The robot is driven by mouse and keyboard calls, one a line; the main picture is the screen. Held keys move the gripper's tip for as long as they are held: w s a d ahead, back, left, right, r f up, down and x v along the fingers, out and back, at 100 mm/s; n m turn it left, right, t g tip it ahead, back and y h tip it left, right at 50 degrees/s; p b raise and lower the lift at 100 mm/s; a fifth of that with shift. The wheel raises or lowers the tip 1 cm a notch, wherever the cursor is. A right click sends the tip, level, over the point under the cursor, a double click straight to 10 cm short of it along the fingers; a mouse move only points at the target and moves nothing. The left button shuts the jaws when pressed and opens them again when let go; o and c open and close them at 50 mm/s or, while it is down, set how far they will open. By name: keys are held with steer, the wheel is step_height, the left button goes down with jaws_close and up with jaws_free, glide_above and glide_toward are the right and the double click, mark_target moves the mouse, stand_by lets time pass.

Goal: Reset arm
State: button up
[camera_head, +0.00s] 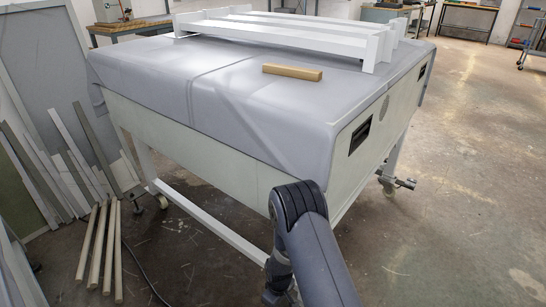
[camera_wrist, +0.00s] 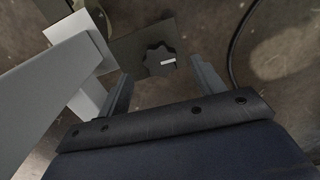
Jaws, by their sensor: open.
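My gripper (camera_wrist: 161,67) is open in the wrist view, with its two fingers apart and nothing held between them. A black lobed knob (camera_wrist: 156,61) with a small white label sits on a dark plate (camera_wrist: 125,50) just beyond the fingertips. I cannot tell how far the knob is from the fingers. In the head view my arm reaches in from the bottom, beside the near corner of the covered table (camera_head: 240,107). My gripper's fingers are not clear there.
White table framing (camera_wrist: 60,85) fills the left of the wrist view. A wooden block (camera_head: 292,72) and a white rack (camera_head: 270,36) lie on the table. Poles (camera_head: 98,250) and a dark cable (camera_head: 140,272) lie at left. Open floor (camera_head: 460,190) extends to the right.

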step_height(320, 180, up, 8)
steer(key=p, duration=0.3)
step_height(320, 180, down, 12)
steer(key=b, duration=0.5)
steer(key=shift+f, duration=0.1)
steer(key=shift+r+m+p, duration=0.35)
steer(key=shift+r+m, duration=0.15)
steer(key=m+p, duration=0.2)
steer(key=m, duration=0.2)
steer(key=shift+m, duration=0.4)
steer(key=m+p, duration=0.3)
steer(key=m, duration=0.2)
steer(key=shift+r, duration=0.1)
step_height(320, 180, up, 10)
steer(key=p, duration=0.2)
steer(key=shift+r+p, duration=0.25)
steer(key=shift+p, duration=0.1)
